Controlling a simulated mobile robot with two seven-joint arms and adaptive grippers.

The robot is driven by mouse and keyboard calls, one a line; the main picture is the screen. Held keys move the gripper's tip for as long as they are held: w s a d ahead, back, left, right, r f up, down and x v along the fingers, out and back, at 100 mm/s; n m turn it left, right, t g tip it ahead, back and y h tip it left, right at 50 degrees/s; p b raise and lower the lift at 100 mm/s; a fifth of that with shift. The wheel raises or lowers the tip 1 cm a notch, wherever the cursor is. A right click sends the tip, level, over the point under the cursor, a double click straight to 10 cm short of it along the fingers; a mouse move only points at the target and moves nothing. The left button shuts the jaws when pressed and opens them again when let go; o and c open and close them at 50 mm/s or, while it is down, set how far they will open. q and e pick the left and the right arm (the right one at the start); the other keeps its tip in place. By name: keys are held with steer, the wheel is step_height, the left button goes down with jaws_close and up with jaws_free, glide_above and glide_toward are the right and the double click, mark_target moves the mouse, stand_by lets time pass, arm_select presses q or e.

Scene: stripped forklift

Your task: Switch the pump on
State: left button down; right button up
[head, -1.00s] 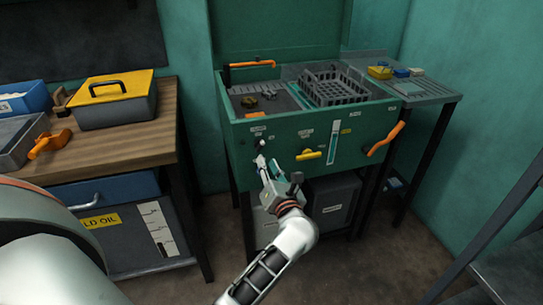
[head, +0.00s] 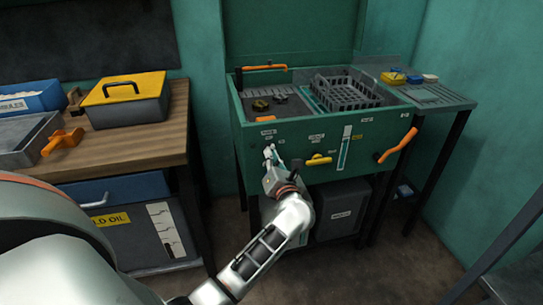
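The green parts-washer cabinet (head: 293,135) stands at the centre, with small labels and controls on its front panel. My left gripper (head: 270,153) is at the left part of this panel, just below a small label. Its fingertips look to be at or very near the panel face; I cannot tell whether they touch it. The fingers cover the spot where small light-coloured controls showed before, so the pump switch cannot be made out. Whether the fingers are open or shut is too small to tell. My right gripper is not in view.
A yellow handle (head: 319,159) and an orange lever (head: 397,146) stick out of the panel to the right. A grey basket (head: 352,93) sits in the washer's basin. A wooden bench (head: 150,142) with a yellow-lidded toolbox (head: 124,98) stands at left.

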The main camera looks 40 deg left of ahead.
arm_select(q)
steer(key=m+p, duration=0.6)
steer(key=m, duration=0.1)
steer(key=shift+r+m+p, duration=0.15)
steer(key=shift+m+p, duration=0.15)
steer(key=shift+p, duration=0.1)
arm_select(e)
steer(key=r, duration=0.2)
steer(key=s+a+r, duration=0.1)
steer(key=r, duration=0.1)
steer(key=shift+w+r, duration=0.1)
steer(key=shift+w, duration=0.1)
arm_select(q)
steer(key=c, duration=2.2)
jaws_free()
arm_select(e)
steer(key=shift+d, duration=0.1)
